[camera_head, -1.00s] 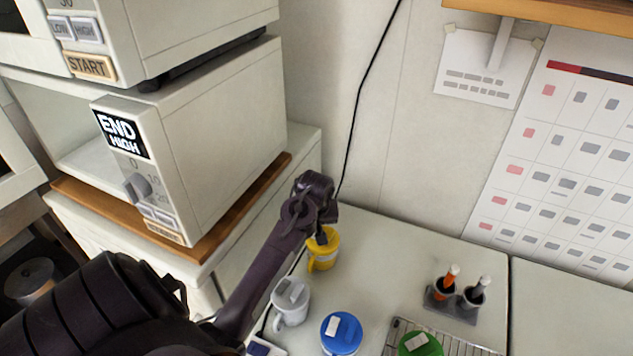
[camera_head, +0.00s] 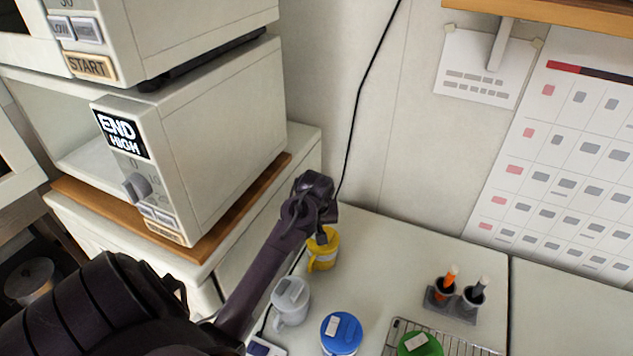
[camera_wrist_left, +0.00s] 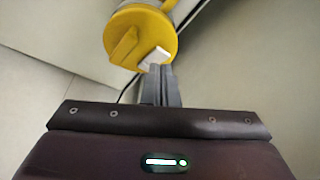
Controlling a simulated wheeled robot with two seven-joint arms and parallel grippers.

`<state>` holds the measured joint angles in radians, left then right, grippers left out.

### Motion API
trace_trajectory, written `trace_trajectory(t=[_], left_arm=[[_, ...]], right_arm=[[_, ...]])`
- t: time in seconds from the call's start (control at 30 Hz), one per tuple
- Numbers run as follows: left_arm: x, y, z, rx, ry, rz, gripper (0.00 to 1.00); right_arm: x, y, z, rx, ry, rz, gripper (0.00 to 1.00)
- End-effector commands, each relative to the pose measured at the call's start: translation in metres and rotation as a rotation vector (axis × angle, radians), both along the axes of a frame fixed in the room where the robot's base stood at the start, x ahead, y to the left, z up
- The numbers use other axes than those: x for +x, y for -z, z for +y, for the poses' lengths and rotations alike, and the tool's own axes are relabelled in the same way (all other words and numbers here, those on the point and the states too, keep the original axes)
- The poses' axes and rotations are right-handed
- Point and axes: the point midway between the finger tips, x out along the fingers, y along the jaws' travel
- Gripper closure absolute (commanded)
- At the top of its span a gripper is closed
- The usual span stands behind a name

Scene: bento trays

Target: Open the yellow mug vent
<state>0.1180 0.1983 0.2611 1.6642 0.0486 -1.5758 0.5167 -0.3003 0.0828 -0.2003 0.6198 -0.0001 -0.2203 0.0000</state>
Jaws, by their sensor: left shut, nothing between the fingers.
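The yellow mug (camera_head: 322,256) stands upright on the counter beside the wall, partly hidden by my left gripper (camera_head: 321,238). In the left wrist view its yellow lid (camera_wrist_left: 138,38) shows from above, with a yellow raised tab and a white vent flap (camera_wrist_left: 154,57) near the lid's edge. My left gripper (camera_wrist_left: 161,68) is shut and empty, its fingertips right at the white flap. I cannot tell whether they touch it, or whether the flap is lifted. My right gripper is not in view.
A white mug (camera_head: 291,300), a blue-lidded mug (camera_head: 341,334) and a green-lidded mug (camera_head: 420,345) stand nearer on the counter. A holder (camera_head: 452,303) with two pens is at the right. Microwaves (camera_head: 215,125) stand at the left. A black cord (camera_head: 364,95) runs down the wall.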

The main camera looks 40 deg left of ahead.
Motion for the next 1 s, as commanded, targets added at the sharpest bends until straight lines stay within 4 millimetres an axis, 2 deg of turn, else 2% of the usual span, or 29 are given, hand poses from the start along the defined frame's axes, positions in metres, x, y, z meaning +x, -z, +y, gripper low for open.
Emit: trace_trajectory(t=[1.0], left_arm=[[0.0,0.0066,0.0,0.0,0.0,0.0,1.0]], right_arm=[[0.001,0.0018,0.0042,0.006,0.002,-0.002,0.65]])
